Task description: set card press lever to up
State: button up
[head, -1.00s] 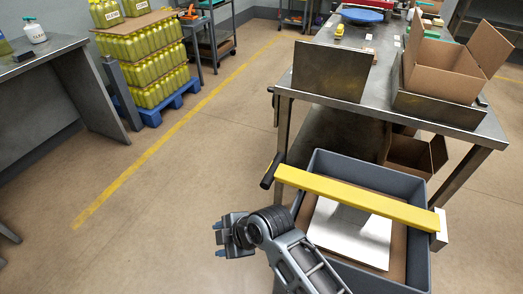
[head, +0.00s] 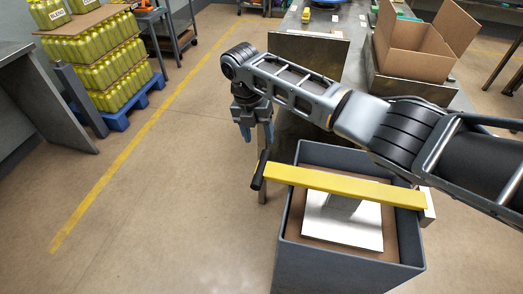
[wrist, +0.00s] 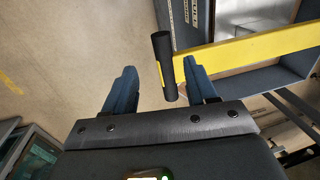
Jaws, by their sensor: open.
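The card press is a grey bin (head: 285,225) with a yellow bar (head: 340,185) lying across its top. The lever's black handle (head: 259,170) sticks out at the bar's left end. A white card stack (head: 340,228) lies inside the bin under the bar. My gripper (head: 246,130) points down just above and beside the handle. In the wrist view, the open blue fingers (wrist: 160,85) stand either side of the black handle (wrist: 164,65), nearer the right finger. I cannot tell whether they touch it. The yellow bar (wrist: 250,48) runs off to the right there.
A metal workbench (head: 300,25) with an open cardboard box (head: 420,50) stands behind the bin. A pallet of yellow-green bottles (head: 110,75) stands at the left beyond a yellow floor line (head: 130,150). The floor left of the bin is clear.

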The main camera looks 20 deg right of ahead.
aim_at(264, 153)
jog(key=f, duration=0.2)
jog(key=d+f, duration=0.1)
jog(key=f, duration=0.4)
jog(key=shift+s+d+f, duration=0.2)
jog(key=shift+s+d, duration=0.05)
jog(key=shift+s, duration=0.15)
jog(key=shift+c, duration=0.3)
grip_shut()
